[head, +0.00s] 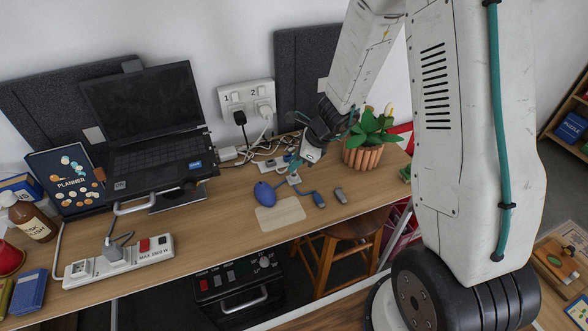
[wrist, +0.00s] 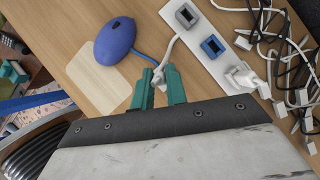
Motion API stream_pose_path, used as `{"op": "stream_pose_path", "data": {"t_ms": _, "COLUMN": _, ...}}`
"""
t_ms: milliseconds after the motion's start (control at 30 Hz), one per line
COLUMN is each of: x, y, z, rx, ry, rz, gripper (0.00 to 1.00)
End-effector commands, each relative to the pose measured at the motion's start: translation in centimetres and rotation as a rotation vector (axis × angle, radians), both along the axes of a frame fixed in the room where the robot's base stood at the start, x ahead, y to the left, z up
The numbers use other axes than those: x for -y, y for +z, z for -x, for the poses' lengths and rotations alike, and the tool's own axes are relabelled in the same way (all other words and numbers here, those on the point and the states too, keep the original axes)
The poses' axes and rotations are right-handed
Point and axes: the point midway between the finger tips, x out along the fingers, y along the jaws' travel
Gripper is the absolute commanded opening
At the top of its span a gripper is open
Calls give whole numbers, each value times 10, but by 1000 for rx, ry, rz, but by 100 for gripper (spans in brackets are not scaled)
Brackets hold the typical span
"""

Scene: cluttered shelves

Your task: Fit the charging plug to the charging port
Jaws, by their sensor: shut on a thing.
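My gripper (wrist: 159,90), with green fingers, is shut on a small white plug (wrist: 159,77). A white cable runs up from that plug in the wrist view. In the head view my gripper (head: 296,166) is low over the middle of the desk. A white strip (wrist: 197,30) lies up and right of the fingers in the wrist view. It carries a grey port (wrist: 186,14) and a blue port (wrist: 212,46), and white plugs sit at its near end. I cannot tell which port is the charging port. The plug is apart from both ports.
A blue mouse-shaped device (head: 264,191) with a blue cable lies near a pale mat (head: 280,215). Blue (head: 318,200) and grey (head: 340,195) connectors lie to the right.

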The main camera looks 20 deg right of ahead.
Motion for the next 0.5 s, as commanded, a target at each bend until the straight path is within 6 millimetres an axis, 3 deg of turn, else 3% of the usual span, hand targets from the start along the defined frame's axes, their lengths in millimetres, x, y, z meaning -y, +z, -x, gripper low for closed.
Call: {"op": "stream_pose_path", "data": {"t_ms": 500, "x": 0, "y": 26, "z": 0, "rx": 1, "ry": 0, "rz": 1, "gripper": 0}}
